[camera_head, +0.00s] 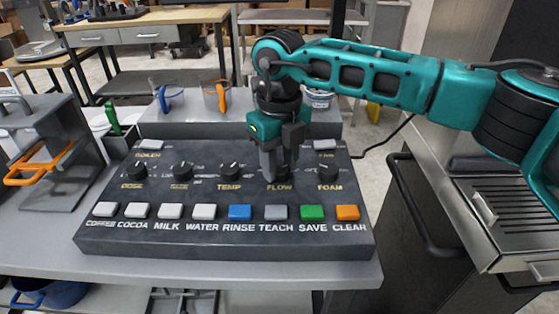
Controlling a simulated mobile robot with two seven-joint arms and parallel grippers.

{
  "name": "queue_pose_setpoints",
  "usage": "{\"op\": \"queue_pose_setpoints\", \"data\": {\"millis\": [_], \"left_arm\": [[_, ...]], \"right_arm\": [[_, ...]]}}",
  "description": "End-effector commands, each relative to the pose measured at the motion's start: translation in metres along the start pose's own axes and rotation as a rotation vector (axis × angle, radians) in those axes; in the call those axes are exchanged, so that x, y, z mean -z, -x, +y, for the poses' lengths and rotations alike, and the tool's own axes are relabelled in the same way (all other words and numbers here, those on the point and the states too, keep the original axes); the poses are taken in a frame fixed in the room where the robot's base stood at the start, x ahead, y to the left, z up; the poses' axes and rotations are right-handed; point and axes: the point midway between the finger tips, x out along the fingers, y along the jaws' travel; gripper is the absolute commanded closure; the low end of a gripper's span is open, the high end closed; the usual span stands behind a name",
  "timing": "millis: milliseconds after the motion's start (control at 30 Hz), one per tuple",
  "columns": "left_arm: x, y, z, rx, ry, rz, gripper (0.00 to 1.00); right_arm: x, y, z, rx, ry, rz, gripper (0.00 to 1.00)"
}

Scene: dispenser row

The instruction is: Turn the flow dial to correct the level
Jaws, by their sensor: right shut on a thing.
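The dark control panel (140,238) lies on the grey counter, with a row of black dials and a row of coloured buttons. The flow dial (279,177) sits above the FLOW label, between the temp dial (231,171) and the foam dial (328,172). My right gripper (278,174) reaches down from above and is shut on the flow dial. Its fingers hide most of the dial, so the pointer cannot be read. No level display can be made out. My left gripper is not in view.
A grey rack with an orange handle (38,160) stands left of the panel. A raised shelf behind holds blue-handled and orange-handled items (217,96). A steel machine (500,225) stands at the right. The counter front edge is clear.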

Motion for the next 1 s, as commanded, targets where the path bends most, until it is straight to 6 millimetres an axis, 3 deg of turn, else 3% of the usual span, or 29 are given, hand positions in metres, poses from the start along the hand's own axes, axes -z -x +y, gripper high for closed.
{"op": "queue_pose_setpoints", "data": {"millis": [133, 167, 400, 733, 867, 1000], "left_arm": [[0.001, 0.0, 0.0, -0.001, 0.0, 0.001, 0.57], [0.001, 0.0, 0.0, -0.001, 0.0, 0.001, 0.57], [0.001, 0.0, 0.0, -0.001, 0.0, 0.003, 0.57], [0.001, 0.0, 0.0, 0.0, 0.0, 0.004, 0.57], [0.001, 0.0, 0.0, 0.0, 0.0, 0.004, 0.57], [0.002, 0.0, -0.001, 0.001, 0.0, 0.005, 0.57]], "right_arm": [[0.0, 0.001, 0.0, 0.0, -0.003, -0.002, 0.93], [0.0, 0.001, 0.0, 0.0, -0.003, -0.002, 0.61], [0.0, 0.001, 0.0, 0.0, -0.002, -0.001, 0.38], [-0.001, 0.005, 0.0, 0.0, -0.001, -0.002, 0.37], [-0.001, 0.024, 0.0, 0.001, 0.0, -0.005, 0.37], [-0.001, 0.055, 0.0, 0.001, 0.0, -0.005, 0.37]]}}
